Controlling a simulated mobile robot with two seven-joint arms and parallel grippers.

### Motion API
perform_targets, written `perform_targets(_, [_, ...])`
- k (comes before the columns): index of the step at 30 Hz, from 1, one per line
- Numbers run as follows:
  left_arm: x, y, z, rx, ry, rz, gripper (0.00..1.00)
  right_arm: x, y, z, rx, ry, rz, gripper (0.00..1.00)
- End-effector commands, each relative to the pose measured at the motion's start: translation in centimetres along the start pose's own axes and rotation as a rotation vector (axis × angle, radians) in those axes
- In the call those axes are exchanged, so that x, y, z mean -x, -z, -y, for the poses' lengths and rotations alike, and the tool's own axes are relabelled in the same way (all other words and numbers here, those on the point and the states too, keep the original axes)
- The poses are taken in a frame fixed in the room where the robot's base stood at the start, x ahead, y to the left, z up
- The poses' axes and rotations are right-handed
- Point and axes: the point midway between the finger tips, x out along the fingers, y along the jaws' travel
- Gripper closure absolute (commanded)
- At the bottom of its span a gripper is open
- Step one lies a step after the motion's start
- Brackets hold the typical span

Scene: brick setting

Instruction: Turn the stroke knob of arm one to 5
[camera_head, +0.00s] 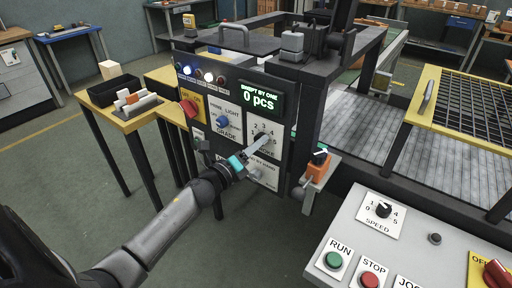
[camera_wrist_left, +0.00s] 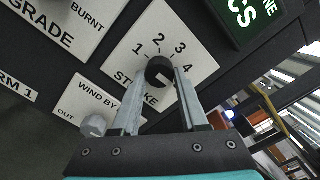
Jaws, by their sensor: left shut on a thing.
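The stroke knob (camera_wrist_left: 160,72) is a round black knob on a white dial plate (camera_wrist_left: 196,44) lettered STROKE, with 1, 2, 3 and 4 visible in the left wrist view. The 5 is hidden there behind a finger. My left gripper (camera_wrist_left: 162,78) is shut on the knob, with one pale finger on each side of it. In the head view my left gripper (camera_head: 262,141) reaches the stroke plate (camera_head: 256,127) on the dark panel, and the fingers mostly cover the knob. I cannot tell surely which number the knob points to. My right gripper is not in view.
The grade knob (camera_head: 222,121) and red switch (camera_head: 188,107) are left of the stroke dial. A green display (camera_head: 262,99) reading 0 pcs is above it. The wind-by-hand plate (camera_wrist_left: 95,107) is below. An orange block with a black knob (camera_head: 320,159) protrudes at right.

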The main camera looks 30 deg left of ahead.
Motion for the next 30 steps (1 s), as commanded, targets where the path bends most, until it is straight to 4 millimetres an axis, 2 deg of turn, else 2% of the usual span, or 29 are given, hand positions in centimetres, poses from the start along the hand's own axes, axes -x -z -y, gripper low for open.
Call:
perform_targets(6, [0.02,0.05,-0.09,-0.071,-0.001,-0.001,1.0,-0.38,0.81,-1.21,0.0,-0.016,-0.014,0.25])
perform_targets(22, [0.02,0.01,-0.07,-0.098,-0.001,-0.001,1.0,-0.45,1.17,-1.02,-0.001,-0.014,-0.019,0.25])
perform_targets(23, [0.02,0.01,-0.06,-0.098,-0.001,-0.001,0.55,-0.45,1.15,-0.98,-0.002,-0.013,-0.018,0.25])
perform_targets(30, [0.01,0.0,-0.06,-0.095,-0.001,-0.001,0.29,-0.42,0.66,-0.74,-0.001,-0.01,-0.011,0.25])
